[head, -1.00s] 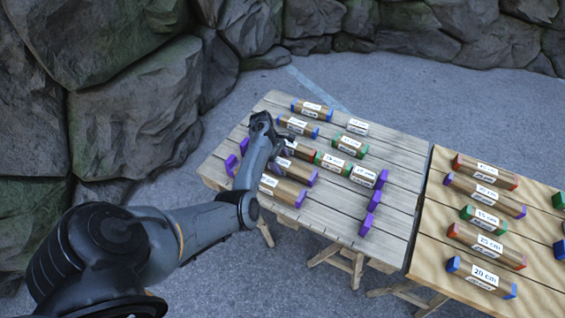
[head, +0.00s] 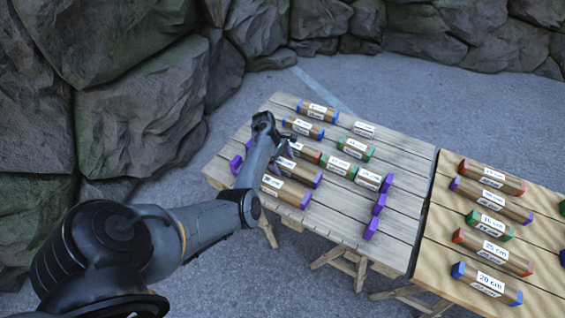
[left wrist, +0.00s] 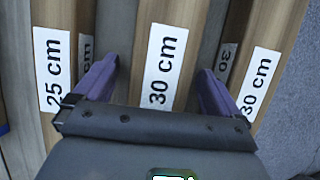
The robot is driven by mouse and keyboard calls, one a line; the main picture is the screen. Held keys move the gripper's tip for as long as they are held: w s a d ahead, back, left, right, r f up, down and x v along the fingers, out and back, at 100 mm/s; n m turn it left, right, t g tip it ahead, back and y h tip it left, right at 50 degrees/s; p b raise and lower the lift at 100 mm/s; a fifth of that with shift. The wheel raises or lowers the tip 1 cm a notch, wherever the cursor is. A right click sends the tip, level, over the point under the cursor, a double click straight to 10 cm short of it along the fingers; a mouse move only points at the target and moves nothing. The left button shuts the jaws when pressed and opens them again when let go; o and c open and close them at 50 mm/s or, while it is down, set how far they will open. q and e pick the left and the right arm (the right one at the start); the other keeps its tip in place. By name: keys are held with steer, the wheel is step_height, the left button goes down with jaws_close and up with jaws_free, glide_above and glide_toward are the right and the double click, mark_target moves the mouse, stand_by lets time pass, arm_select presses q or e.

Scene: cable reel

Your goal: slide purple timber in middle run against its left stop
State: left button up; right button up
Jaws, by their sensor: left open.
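In the head view, the middle-run purple timber (head: 309,175) lies on the left table with its purple right end showing. Its left part is hidden behind my left arm. Its left stop (head: 235,165) is a small purple block at the table's left side, and a purple right stop (head: 379,204) stands far to its right. My left gripper (head: 287,155) is low over this timber. In the left wrist view, the open gripper (left wrist: 157,85) has a finger on each side of a timber labelled 30 cm (left wrist: 165,95). Contact cannot be told. My right gripper is not in view.
A 25 cm timber (left wrist: 53,90) and another 30 cm timber (left wrist: 262,75) lie close on either side. The front-run purple timber (head: 287,190) and red- and green-ended timbers (head: 340,165) are near. A second table (head: 450,215) with several timbers stands right.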

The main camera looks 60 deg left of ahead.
arm_select(q)
steer(key=shift+w+d, duration=0.1)
steer(key=shift+d, duration=0.05)
steer(key=shift+r, duration=0.15)
steer(key=p+v, duration=0.4)
steer(key=v, duration=0.6)
steer(key=shift+a+r, duration=0.2)
steer(key=shift+a, duration=0.05)
steer(key=shift+s, duration=0.25)
